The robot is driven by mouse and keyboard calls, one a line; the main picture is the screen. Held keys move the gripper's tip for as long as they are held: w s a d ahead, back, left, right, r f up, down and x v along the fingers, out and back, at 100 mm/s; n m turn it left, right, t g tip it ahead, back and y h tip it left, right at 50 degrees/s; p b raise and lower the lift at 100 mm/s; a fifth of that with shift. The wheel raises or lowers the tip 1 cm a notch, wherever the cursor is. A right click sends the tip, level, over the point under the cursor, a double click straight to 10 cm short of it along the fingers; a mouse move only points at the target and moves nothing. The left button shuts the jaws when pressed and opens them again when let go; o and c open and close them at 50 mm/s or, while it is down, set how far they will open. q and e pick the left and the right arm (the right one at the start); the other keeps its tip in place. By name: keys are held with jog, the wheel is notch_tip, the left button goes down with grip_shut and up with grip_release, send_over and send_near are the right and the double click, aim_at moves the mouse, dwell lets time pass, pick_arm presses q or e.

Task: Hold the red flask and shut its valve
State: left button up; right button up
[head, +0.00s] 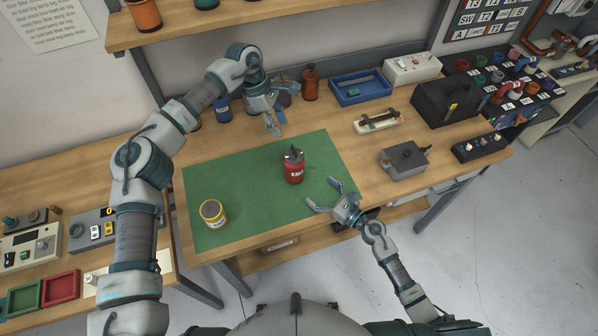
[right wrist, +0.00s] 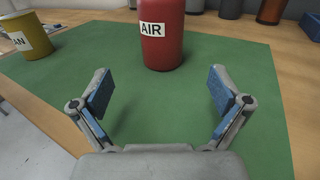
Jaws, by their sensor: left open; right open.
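The red flask (head: 294,172) stands upright on the green mat (head: 240,167), with a dark valve (head: 292,155) on its top. The right wrist view shows its lower body (right wrist: 163,40) with a white AIR label; its top is cut off there. My right gripper (head: 322,194) is open and empty at the mat's right front edge, a short way from the flask. In the right wrist view, its spread fingers (right wrist: 163,98) point at the flask without touching it. My left gripper (head: 277,124) is open behind the flask, above the mat's back edge, apart from it.
A yellow can (head: 213,213) stands at the mat's front left. A grey box (head: 404,158) and a white tray-like device (head: 377,122) lie right of the mat. A blue tray (head: 359,88), an orange bottle (head: 310,84) and a blue can (head: 223,109) stand behind. A shelf overhangs the back.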

aim_at(302, 175)
jog(key=x, duration=1.1)
jog(key=shift+w+d, duration=0.15)
jog(key=shift+w+a+f, duration=0.1)
jog(key=shift+w+a, duration=0.15)
jog(key=shift+a, duration=0.25)
jog(key=shift+d, duration=0.15)
jog(key=shift+d, duration=0.2)
jog(key=c, duration=1.6)
jog(key=shift+a, duration=0.1)
jog(key=shift+a, duration=0.1)
